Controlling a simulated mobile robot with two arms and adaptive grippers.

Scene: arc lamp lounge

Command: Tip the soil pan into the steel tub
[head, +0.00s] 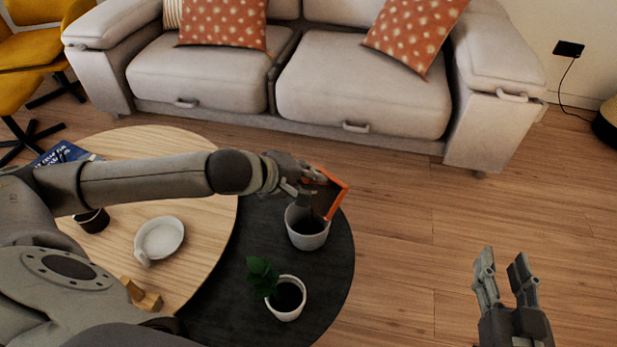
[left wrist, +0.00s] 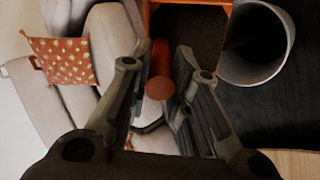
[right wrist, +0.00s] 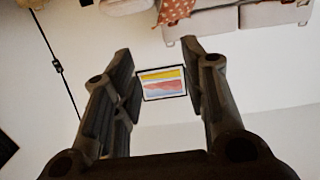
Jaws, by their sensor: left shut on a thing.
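The orange-rimmed soil pan (head: 342,196) is steeply tilted, with its lower edge over the mouth of the grey steel tub (head: 307,240). My left gripper (head: 312,181) is shut on the pan, up and to the left of the tub. In the left wrist view the pan (left wrist: 191,2) is at the top, its inside dark, next to the tub (left wrist: 279,62). The tub holds something dark; how much soil is in each is unclear. My right gripper (head: 505,268) is open and empty over the floor at the right; its fingers also show apart in the right wrist view (right wrist: 160,65).
The tub stands on a round black table (head: 228,290) beside a potted plant (head: 287,298). A wooden table (head: 215,220) holds a white dish (head: 160,240), a dark cup (head: 92,221) and wooden blocks (head: 148,299). A sofa (head: 360,95) stands behind.

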